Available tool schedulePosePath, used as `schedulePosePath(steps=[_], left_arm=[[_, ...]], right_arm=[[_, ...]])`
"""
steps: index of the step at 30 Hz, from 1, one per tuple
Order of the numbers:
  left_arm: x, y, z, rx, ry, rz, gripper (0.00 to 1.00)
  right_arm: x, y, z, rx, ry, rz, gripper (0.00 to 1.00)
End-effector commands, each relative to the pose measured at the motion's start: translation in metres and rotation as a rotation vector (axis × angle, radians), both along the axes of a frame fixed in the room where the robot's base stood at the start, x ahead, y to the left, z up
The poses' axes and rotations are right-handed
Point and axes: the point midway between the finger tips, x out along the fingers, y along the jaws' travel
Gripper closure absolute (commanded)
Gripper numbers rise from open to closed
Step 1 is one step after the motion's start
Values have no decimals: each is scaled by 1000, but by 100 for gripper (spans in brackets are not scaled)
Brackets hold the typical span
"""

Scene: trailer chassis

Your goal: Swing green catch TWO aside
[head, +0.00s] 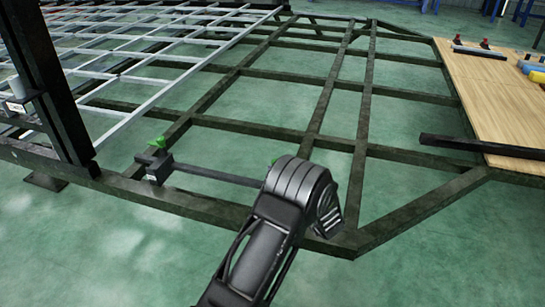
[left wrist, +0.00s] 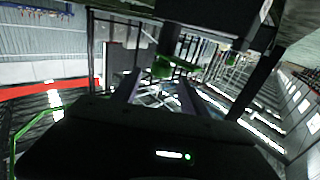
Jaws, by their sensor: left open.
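A green catch (head: 157,142) sits on a dark block (head: 157,168) on the chassis's near rail. A second green piece (head: 273,161) shows only slightly, mostly hidden behind my black arm. A dark bar (head: 215,175) runs between the block and the arm. I cannot read which catch is number two. In the left wrist view, my left gripper (left wrist: 160,88) is open and empty, its two dark fingers pointing toward a green catch (left wrist: 163,68). The catch appears just beyond the fingertips; contact is unclear. The head view shows no fingers. My right gripper is out of view.
The dark chassis frame (head: 270,75) spans the floor, with a grey grid (head: 150,45) at upper left. A black upright post (head: 55,90) stands at left. A wooden board (head: 500,95) with small items lies at right. Green floor shows between the beams.

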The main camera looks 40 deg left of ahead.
Motion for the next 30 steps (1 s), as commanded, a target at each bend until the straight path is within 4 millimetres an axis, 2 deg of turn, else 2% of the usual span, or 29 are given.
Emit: schedulePosePath(steps=[15, 25, 30], left_arm=[[29, 61, -2, 0, 0, 0, 48], [32, 66, 0, 0, 0, -1, 48], [32, 66, 0, 0, 0, -1, 61]], right_arm=[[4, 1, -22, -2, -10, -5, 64], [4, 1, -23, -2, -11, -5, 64], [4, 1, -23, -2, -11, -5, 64]])
